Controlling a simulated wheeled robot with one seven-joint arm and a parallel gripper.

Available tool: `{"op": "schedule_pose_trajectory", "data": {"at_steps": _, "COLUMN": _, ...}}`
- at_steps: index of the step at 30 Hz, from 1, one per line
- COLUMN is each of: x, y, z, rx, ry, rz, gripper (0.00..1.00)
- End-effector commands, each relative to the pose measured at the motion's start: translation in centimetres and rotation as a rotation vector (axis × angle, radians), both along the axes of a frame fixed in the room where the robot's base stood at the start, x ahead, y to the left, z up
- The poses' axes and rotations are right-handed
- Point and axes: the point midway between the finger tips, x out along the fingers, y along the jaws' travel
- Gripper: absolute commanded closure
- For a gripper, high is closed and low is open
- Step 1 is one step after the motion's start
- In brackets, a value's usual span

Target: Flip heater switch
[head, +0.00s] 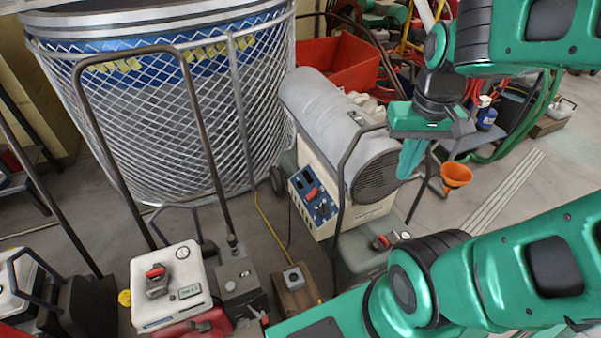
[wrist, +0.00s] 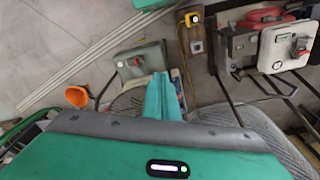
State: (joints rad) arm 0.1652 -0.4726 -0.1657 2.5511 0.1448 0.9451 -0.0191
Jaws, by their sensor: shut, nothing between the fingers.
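The heater (head: 325,110) is a grey cylinder on a cream base, with a dark round grille at its right end. A blue control panel (head: 318,208) is on its front side and carries a red switch (head: 311,192) and small knobs. My gripper (head: 404,172) is shut and empty, its teal fingers pointing down near the grille, right of and apart from the panel. In the wrist view the closed fingers (wrist: 163,98) cover part of the heater, whose grille (wrist: 125,108) shows left of them. I cannot make out the red switch in that view.
A large wire-mesh cage (head: 160,110) stands left of the heater. A dark tubular handle frame (head: 341,185) rises before the heater. A white box with a red switch (head: 170,285) stands front left. An orange funnel (head: 456,175) lies right. Floor is open at right.

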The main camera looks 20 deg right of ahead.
Motion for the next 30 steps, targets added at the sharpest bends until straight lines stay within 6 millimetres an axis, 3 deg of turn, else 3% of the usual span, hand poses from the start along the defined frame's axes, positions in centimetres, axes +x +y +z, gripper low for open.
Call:
{"op": "schedule_pose_trajectory", "data": {"at_steps": 3, "x": 6.1, "y": 2.6, "z": 0.0, "rx": -0.047, "ry": -0.095, "rz": 0.159, "gripper": 1.0}}
{"op": "schedule_pose_trajectory", "data": {"at_steps": 6, "x": 10.5, "y": 4.7, "z": -0.2, "rx": -0.069, "ry": -0.16, "rz": 0.249, "gripper": 1.0}}
{"op": "schedule_pose_trajectory", "data": {"at_steps": 12, "x": 16.9, "y": 7.5, "z": -1.5, "rx": -0.088, "ry": -0.229, "rz": 0.34, "gripper": 1.0}}
{"op": "schedule_pose_trajectory", "data": {"at_steps": 20, "x": 22.9, "y": 8.5, "z": -4.8, "rx": -0.112, "ry": -0.244, "rz": 0.361, "gripper": 1.0}}
{"op": "schedule_pose_trajectory", "data": {"at_steps": 30, "x": 28.8, "y": 7.6, "z": -11.0, "rx": -0.156, "ry": -0.221, "rz": 0.345, "gripper": 1.0}}
